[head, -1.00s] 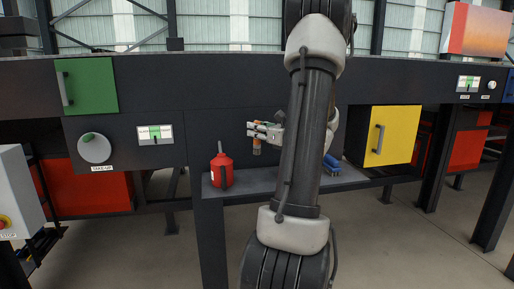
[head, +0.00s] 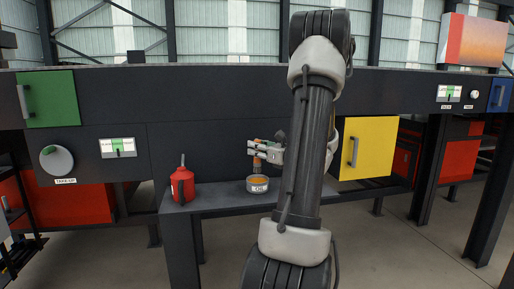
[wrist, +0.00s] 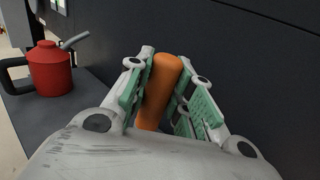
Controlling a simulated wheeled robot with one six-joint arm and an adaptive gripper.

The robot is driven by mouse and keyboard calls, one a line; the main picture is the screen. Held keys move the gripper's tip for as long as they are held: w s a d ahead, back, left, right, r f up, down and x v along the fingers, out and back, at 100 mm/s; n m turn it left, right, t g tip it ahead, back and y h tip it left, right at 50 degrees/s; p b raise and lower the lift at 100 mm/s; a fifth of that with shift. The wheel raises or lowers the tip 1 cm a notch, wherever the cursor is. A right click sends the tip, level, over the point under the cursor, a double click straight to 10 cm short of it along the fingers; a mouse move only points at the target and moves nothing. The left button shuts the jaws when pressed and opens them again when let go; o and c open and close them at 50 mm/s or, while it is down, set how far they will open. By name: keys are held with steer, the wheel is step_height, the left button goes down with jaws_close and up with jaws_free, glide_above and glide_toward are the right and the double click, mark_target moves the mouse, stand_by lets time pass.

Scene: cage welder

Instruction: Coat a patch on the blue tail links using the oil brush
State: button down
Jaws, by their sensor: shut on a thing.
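My gripper (head: 261,152) is shut on the oil brush. The brush's orange handle (wrist: 162,92) stands between the green finger pads in the wrist view. In the head view the brush (head: 257,161) hangs upright, its lower end over a round metal tin (head: 258,187) with amber contents. I cannot tell whether the bristles touch the contents. The tin stands on the dark shelf (head: 212,196). The blue tail links are not visible now; my arm covers the part of the shelf where a blue item showed earlier.
A red oil can (head: 182,185) with a spout stands left of the tin; the wrist view also shows it (wrist: 50,70). A dark panel (head: 200,140) rises behind the shelf. A yellow door (head: 369,148) is to the right, a green door (head: 52,100) to the left.

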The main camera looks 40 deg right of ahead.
mark_target(257, 165)
steer(key=shift+f, duration=2.95)
steer(key=shift+f, duration=0.55)
steer(key=shift+r, duration=0.1)
steer(key=shift+r, duration=3.45)
